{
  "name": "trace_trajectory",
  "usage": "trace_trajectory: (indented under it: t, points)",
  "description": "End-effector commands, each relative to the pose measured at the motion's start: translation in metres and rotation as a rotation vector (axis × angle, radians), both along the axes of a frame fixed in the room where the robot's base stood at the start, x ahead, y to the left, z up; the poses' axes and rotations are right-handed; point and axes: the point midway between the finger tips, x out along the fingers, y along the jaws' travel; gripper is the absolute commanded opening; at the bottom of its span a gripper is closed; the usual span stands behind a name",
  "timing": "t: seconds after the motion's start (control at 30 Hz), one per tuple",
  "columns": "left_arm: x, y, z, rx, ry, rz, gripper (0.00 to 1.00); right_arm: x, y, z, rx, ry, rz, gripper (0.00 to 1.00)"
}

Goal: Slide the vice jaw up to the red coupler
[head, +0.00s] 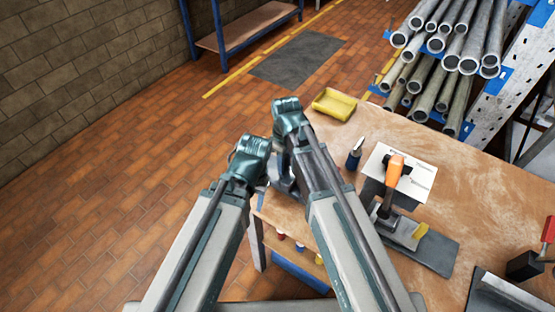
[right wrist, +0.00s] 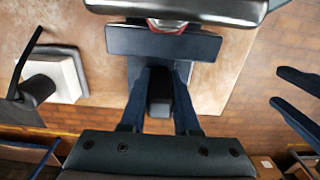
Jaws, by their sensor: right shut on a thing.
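In the right wrist view, my right gripper (right wrist: 161,100) is shut on a black block-shaped grip (right wrist: 160,85) on the near side of the vice jaw (right wrist: 125,42), a wide dark plate. A small part of the red coupler (right wrist: 168,25) shows between this plate and a dark metal bar (right wrist: 215,8) beyond it. Most of the coupler is hidden, and I cannot tell whether the plate touches it. My left gripper (right wrist: 298,97) shows at the right edge, fingers apart and empty. In the head view my arms hide the coupler and most of the vice.
A dark red-topped item (head: 525,265) stands at the right. Pipes (head: 445,45) are racked behind.

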Motion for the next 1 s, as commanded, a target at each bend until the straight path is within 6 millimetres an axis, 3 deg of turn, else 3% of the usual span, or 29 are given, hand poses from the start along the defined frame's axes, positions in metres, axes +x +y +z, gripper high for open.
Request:
trace_trajectory:
  t: [0.13, 0.17, 0.3, 0.73, 1.0]
  points:
    - [0.000, 0.000, 0.000, 0.000, 0.000, 0.000, 0.47, -0.002, -0.002, 0.000, -0.006, 0.004, 0.000, 0.00]
    - [0.000, 0.000, 0.000, 0.000, 0.000, 0.000, 0.47, -0.002, -0.002, 0.000, -0.006, 0.005, 0.000, 0.35]
    - [0.000, 0.000, 0.000, 0.000, 0.000, 0.000, 0.47, -0.001, -0.001, 0.000, -0.005, 0.004, 0.000, 0.60]
    - [0.000, 0.000, 0.004, 0.000, 0.000, 0.000, 0.47, -0.001, 0.000, 0.004, -0.003, 0.002, 0.000, 0.60]
    - [0.000, 0.000, 0.028, 0.000, 0.000, 0.000, 0.47, -0.001, 0.000, 0.028, -0.003, 0.002, 0.000, 0.60]
